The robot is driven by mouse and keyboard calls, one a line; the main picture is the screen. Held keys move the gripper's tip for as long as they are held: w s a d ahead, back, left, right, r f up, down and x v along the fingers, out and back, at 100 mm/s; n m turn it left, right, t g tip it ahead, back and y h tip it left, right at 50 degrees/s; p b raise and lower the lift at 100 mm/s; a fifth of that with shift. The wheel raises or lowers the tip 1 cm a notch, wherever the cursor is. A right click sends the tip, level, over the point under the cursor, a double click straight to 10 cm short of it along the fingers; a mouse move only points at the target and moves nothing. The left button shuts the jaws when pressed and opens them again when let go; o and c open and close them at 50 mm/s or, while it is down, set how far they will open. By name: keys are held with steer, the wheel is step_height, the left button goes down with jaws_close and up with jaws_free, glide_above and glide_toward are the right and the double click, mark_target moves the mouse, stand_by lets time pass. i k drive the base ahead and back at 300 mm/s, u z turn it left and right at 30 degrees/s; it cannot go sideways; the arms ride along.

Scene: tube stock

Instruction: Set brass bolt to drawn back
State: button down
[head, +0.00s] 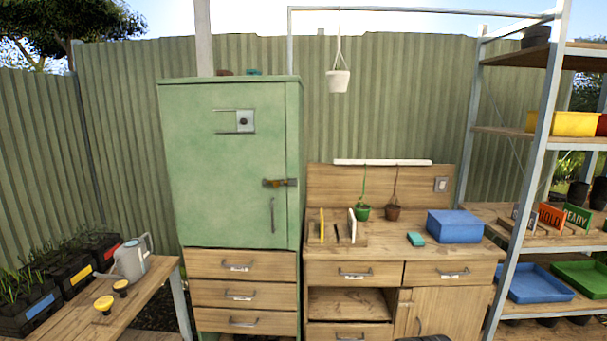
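The brass bolt (275,183) is a small, horizontal fitting near the right edge of the green cabinet's door (220,205). It sits above the door's vertical pull handle (272,215). Its right end seems to reach across the door's edge towards the cabinet side, but it is too small to tell exactly how far the rod is out. The door looks closed. My gripper is not in view.
A grey latch plate (245,121) sits higher on the door. Wooden drawers (240,265) are below it. A bench with a blue box (454,226) stands right, and a low table with a watering can (131,259) left. A dark shape shows at the bottom edge.

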mark_target(276, 183)
steer(key=u, duration=0.3)
steer(key=i, duration=1.6)
steer(key=u, duration=0.55)
